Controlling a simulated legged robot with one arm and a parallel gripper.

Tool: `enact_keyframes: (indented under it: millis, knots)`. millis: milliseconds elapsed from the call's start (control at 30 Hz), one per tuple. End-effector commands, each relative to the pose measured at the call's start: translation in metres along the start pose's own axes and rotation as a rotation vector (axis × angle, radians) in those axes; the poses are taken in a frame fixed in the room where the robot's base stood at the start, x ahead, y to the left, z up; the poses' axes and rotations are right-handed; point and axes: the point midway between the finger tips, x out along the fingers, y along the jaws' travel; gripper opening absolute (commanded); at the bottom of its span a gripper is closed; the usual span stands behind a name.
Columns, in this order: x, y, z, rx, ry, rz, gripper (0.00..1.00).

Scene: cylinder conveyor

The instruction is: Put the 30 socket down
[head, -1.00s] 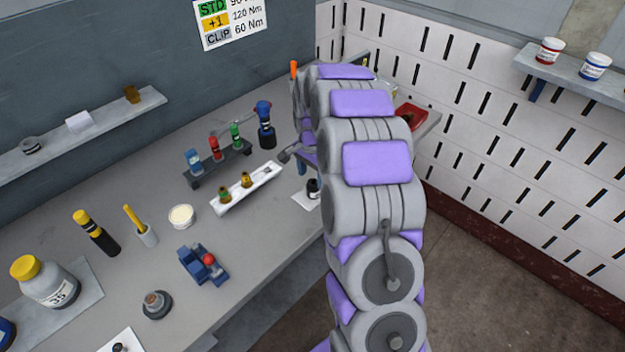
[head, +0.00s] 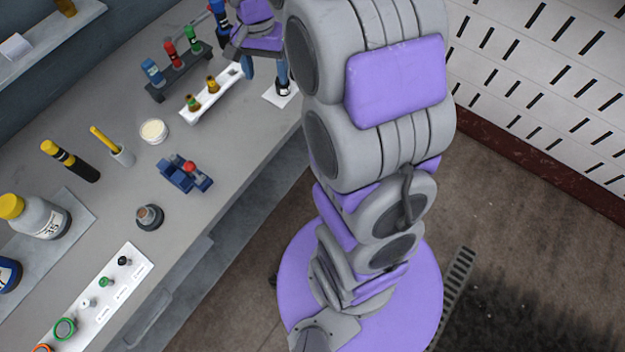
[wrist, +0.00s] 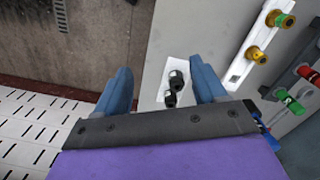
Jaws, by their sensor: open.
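A black socket (head: 283,88) stands on a small white pad (head: 270,97) near the bench's front edge; I cannot read a size on it. In the wrist view, the black socket (wrist: 176,82) is on the white pad (wrist: 181,64), between the lines of my two blue fingers and nearer the right one. My gripper (wrist: 160,72) is open, with nothing held between its fingers. In the head view my gripper (head: 267,70) is over the pad, with a blue finger just above or beside the socket. Whether it touches the socket I cannot tell.
Left of the pad is a white tray (head: 226,94) with gold-coloured sockets. Behind it is a dark rack (head: 180,78) with coloured bits. A blue fixture (head: 185,174) and a white strip of small parts (head: 122,277) lie nearer.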

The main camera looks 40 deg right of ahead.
Motion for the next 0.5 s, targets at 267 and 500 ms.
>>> enact_keyframes:
  millis: [267, 500]
  knots:
    - [-0.021, 0.046, 0.100, -0.305, -0.029, 0.022, 0.71]
    - [-0.019, 0.096, 0.179, -0.555, -0.058, 0.045, 0.71]
